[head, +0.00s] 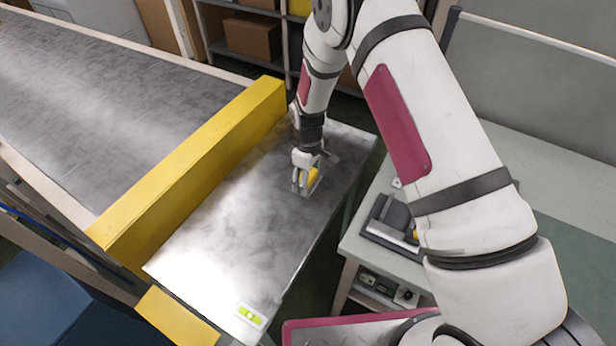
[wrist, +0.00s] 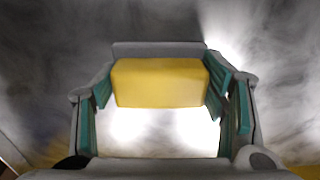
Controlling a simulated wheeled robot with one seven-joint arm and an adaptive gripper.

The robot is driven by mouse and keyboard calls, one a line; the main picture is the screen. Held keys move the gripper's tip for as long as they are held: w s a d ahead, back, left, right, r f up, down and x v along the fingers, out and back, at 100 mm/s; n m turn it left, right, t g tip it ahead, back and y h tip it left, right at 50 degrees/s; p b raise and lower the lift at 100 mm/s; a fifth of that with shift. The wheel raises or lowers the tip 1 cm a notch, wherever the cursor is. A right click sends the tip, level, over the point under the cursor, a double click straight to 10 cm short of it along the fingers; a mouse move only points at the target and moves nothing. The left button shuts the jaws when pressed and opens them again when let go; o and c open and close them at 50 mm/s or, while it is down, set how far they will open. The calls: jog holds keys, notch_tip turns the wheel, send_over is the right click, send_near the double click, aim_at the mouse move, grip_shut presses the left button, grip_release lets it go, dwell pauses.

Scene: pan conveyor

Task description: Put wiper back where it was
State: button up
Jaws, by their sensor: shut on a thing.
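The wiper has a yellow block-shaped grip (wrist: 160,82) and a grey edge behind it. In the head view the wiper (head: 313,174) is at the far half of the shiny metal plate (head: 215,235). My gripper (head: 305,172) points down over it and is shut on the yellow grip, with teal finger pads on both sides in the wrist view (wrist: 160,95). I cannot tell whether the wiper's underside touches the plate.
A yellow barrier (head: 190,170) separates the plate from the grey conveyor (head: 100,95). A small green-and-white item (head: 250,316) lies at the plate's near corner. To the right is a grey-green table (head: 545,185) with a dark holder (head: 384,232), partly behind my arm.

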jog(key=o, duration=1.3)
jog(key=shift+f, duration=0.1)
